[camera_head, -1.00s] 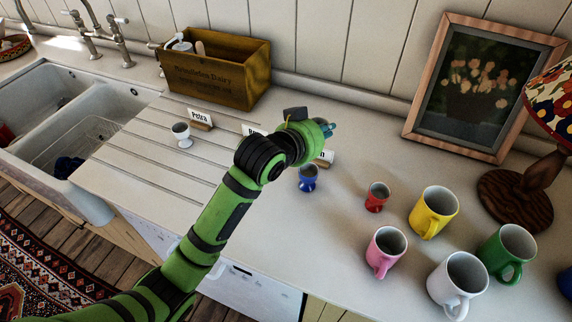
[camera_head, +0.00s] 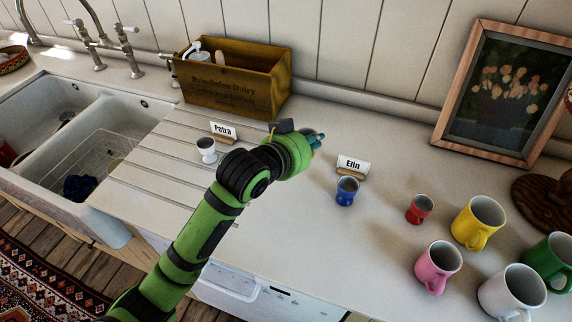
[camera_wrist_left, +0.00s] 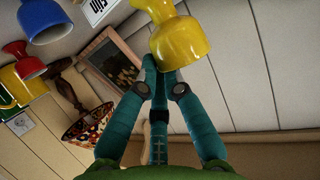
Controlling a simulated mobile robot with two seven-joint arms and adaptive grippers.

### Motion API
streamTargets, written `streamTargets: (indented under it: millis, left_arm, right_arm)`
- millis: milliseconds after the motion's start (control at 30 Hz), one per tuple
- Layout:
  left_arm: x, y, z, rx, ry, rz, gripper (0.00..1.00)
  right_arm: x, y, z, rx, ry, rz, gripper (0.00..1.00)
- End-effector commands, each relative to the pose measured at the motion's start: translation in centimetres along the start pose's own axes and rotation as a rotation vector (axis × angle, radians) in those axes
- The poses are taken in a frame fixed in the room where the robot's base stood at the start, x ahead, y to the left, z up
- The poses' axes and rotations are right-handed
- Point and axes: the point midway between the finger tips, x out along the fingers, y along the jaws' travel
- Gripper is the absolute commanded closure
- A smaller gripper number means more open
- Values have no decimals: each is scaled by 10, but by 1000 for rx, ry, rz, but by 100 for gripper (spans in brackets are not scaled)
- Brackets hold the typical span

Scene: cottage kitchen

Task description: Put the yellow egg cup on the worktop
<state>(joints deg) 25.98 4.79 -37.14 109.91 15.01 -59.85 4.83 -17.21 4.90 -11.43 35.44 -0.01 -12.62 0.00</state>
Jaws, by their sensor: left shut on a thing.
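The yellow egg cup (camera_wrist_left: 180,40) is between the fingertips of my left gripper (camera_wrist_left: 158,78) in the left wrist view, its bowl pointing the same way as the standing blue egg cup's. In the head view my left gripper (camera_head: 316,138) is over the worktop (camera_head: 285,225), and the hand hides the yellow egg cup. I cannot tell the gap beneath it. A white egg cup (camera_head: 207,150) stands by the "Petra" card (camera_head: 223,131). My right gripper is not in view.
A red egg cup (camera_head: 420,209) and several mugs, one of them yellow (camera_head: 478,222), stand at the right. A wooden box (camera_head: 235,82) and a framed picture (camera_head: 500,92) are at the back. The sink (camera_head: 95,150) is at the left. The front middle worktop is clear.

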Motion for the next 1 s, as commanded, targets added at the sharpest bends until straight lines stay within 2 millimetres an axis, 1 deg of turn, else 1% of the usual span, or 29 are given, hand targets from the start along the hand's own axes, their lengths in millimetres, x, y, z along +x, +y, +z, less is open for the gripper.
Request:
streamTargets:
  millis: [33, 200, 300, 400, 500, 733, 800, 1000]
  left_arm:
    - [-6, -11, 10, 0, -7, -4, 100]
    - [-18, -39, 41, 0, -6, -3, 100]
    - [-22, -50, 53, 1, -3, -1, 100]
    - [-25, -56, 60, 0, 0, 0, 100]
    - [-24, -58, 67, -1, 0, 0, 100]
    - [-12, -56, 96, -3, -1, 0, 100]
    - [-10, -56, 99, -1, 1, 0, 100]
    - [-10, -56, 100, 0, 3, 0, 100]
  right_arm:
    - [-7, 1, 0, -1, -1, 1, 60]
    - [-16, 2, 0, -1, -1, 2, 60]
    - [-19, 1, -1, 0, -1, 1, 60]
    - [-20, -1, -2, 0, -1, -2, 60]
    - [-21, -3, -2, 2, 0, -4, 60]
    - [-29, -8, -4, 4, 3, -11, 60]
    - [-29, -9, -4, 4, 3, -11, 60]
    - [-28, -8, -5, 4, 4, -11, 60]
